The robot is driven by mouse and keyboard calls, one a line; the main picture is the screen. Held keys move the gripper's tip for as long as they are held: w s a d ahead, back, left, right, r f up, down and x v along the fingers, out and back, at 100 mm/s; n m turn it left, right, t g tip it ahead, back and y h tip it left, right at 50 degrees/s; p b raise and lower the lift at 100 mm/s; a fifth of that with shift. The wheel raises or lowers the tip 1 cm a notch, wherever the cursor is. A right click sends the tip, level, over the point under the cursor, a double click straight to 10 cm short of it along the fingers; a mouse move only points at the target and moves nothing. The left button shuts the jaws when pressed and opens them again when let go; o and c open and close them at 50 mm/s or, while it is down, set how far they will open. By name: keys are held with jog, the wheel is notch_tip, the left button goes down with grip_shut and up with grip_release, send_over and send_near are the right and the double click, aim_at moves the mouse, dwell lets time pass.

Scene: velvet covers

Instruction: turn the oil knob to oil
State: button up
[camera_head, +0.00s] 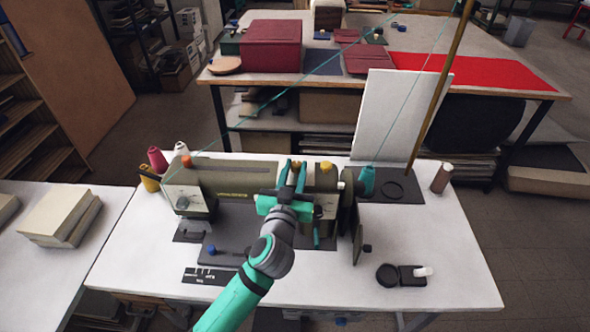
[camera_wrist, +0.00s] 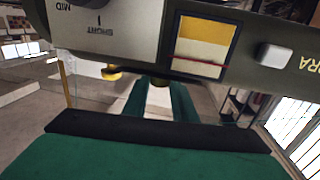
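The olive-grey sewing machine (camera_head: 250,174) stands on the white table. My teal gripper (camera_head: 292,172) is at its right part, fingers pointing away from me with a gap between them. In the wrist view, the gripper (camera_wrist: 158,92) has its two green fingertips apart, just under the machine's lower edge in the picture. A small dark, knob-like part (camera_wrist: 159,81) shows between the tips; whether they touch it is unclear. A yellow knob (camera_wrist: 111,73) is left of the fingers. A yellow-and-white window with a red line (camera_wrist: 203,46) is above. No oil lettering is readable, so I cannot tell which knob is the oil knob.
A dial marked MID and SHORT (camera_wrist: 85,15) is on the machine face. Thread spools (camera_head: 157,159) stand at the left, and a brown spool (camera_head: 441,178) at the right. A white panel (camera_head: 388,118) rises behind.

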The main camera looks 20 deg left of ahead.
jog(key=shift+d+n+y, duration=0.2)
jog(key=shift+n+y, duration=0.3)
jog(key=shift+y, duration=0.2)
jog(key=shift+w+d+f+n+g+y, duration=0.15)
jog(key=shift+n+g+y, duration=0.25)
jog(key=shift+n+y, duration=0.5)
jog(key=n+g+y, duration=0.1)
jog(key=y, duration=0.2)
jog(key=shift+d, duration=0.2)
jog(key=shift+w+d+n+g+y, duration=0.1)
jog(key=shift+w+n+g+y, duration=0.05)
jog(key=shift+n+g+y, duration=1.25)
jog(key=shift+n+y, duration=0.2)
jog(key=shift+y, duration=0.1)
jog(key=shift+n+g+y, duration=0.3)
jog(key=shift+y, duration=0.1)
jog(key=o, duration=1.1)
jog(key=shift+c, duration=0.2)
